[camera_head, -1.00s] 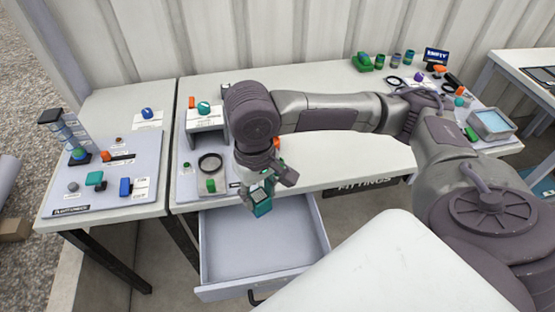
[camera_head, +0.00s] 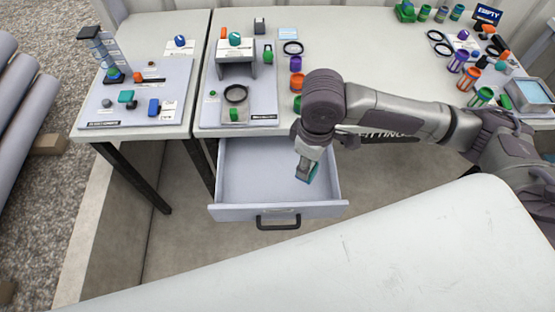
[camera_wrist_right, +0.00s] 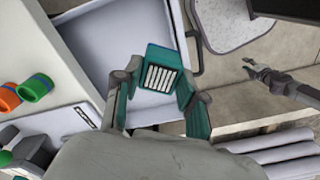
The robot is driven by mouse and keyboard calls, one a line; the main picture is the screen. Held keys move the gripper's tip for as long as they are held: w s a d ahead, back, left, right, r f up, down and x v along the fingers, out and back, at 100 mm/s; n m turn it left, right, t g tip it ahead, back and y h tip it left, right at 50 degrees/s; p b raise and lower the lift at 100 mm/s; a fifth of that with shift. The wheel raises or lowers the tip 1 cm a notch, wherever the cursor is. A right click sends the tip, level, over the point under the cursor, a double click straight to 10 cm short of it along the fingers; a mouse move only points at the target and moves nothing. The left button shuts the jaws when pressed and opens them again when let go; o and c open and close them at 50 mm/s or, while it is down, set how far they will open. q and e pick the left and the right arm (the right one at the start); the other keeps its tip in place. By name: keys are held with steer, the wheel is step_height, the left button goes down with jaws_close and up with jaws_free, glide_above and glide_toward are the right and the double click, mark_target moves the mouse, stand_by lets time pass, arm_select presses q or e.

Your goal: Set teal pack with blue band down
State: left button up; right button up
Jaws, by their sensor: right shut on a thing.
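My right gripper (camera_head: 306,170) is shut on the teal pack (camera_head: 313,173) over the right part of the open drawer (camera_head: 245,212). In the right wrist view the pack (camera_wrist_right: 177,57) sits between the fingers of the gripper (camera_wrist_right: 158,92) and shows a white slotted face. I cannot make out a blue band. The drawer (camera_wrist_right: 95,35) lies beyond the pack there. I cannot tell how high the pack is above the drawer floor. My left gripper (camera_wrist_right: 258,70) appears small at the right of the wrist view; its jaw state is unclear.
The visible drawer floor is bare. The worktable (camera_head: 345,40) above it carries a grey stand (camera_head: 237,55), a black ring (camera_head: 236,93) and several coloured fittings. A side table (camera_head: 185,75) with a grey board stands at left. A tray (camera_head: 530,95) is at far right.

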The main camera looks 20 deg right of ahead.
mark_target(307, 183)
steer(key=f+n, duration=0.2)
steer(key=s+f+n, duration=0.1)
steer(key=f+n, duration=0.1)
steer(key=s+f+n, duration=0.1)
steer(key=n, duration=0.1)
steer(key=shift+a+f, duration=0.25)
steer(key=shift+f, duration=0.15)
steer(key=shift+n, duration=0.3)
steer(key=shift+w+a+f+p, duration=0.1)
steer(key=shift+w+a+f, duration=0.6)
steer(key=shift+w+f, duration=1.15)
steer(key=shift+w+a+f+p, duration=0.1)
steer(key=shift+w+a+f, duration=0.55)
steer(key=shift+w+f, duration=1.2)
steer(key=shift+w+a+f+p, duration=0.1)
steer(key=shift+w+a+f, duration=0.6)
steer(key=shift+w+f, duration=1.15)
steer(key=shift+s+f, duration=0.15)
steer(key=o, duration=1.2)
steer(key=shift+c, duration=0.2)
step_height(307, 183, up, 12)
